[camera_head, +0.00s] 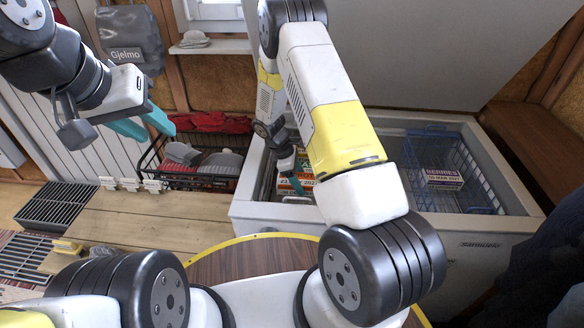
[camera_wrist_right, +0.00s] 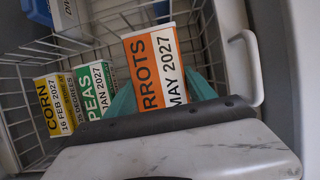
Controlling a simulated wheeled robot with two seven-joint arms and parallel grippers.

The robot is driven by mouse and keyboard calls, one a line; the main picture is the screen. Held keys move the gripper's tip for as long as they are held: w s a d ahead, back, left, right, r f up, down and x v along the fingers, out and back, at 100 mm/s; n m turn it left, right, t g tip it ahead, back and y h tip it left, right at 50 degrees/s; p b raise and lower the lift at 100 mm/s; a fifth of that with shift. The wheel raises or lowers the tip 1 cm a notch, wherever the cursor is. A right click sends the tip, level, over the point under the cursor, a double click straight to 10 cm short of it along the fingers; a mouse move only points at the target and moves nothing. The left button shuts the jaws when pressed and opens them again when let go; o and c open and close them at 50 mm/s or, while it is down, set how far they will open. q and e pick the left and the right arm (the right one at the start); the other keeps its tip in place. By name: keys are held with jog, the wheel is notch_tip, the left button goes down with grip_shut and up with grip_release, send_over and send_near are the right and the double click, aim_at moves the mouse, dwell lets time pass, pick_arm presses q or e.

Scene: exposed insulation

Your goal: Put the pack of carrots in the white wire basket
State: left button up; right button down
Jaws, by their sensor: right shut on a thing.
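The pack of carrots (camera_wrist_right: 160,66) is an orange and white box in the right wrist view. The teal fingers of my right gripper (camera_wrist_right: 163,90) are closed on its two sides. In the head view the carrots pack (camera_head: 299,183) is partly visible below my right gripper (camera_head: 302,163), inside the chest freezer's left part. The white wire basket (camera_wrist_right: 250,68) surrounds this area, with the pack within its outline in the wrist view; the pack's lower end is hidden, so I cannot tell whether it touches the bottom. My left gripper (camera_head: 146,122) is open and empty, high at the left.
A yellow corn pack (camera_wrist_right: 54,104) and a green peas pack (camera_wrist_right: 92,90) stand left of the carrots. A blue wire basket (camera_head: 437,133) with a berries pack (camera_head: 443,177) sits in the freezer's right part. The freezer's rim (camera_head: 270,211) encloses both. A dark crate (camera_head: 200,181) stands left.

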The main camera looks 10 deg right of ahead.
notch_tip(320, 180, down, 8)
jog(key=shift+f, duration=0.1)
dwell(0.4)
jog(key=shift+c, duration=1.6)
grip_release()
jog(key=shift+f, duration=0.1)
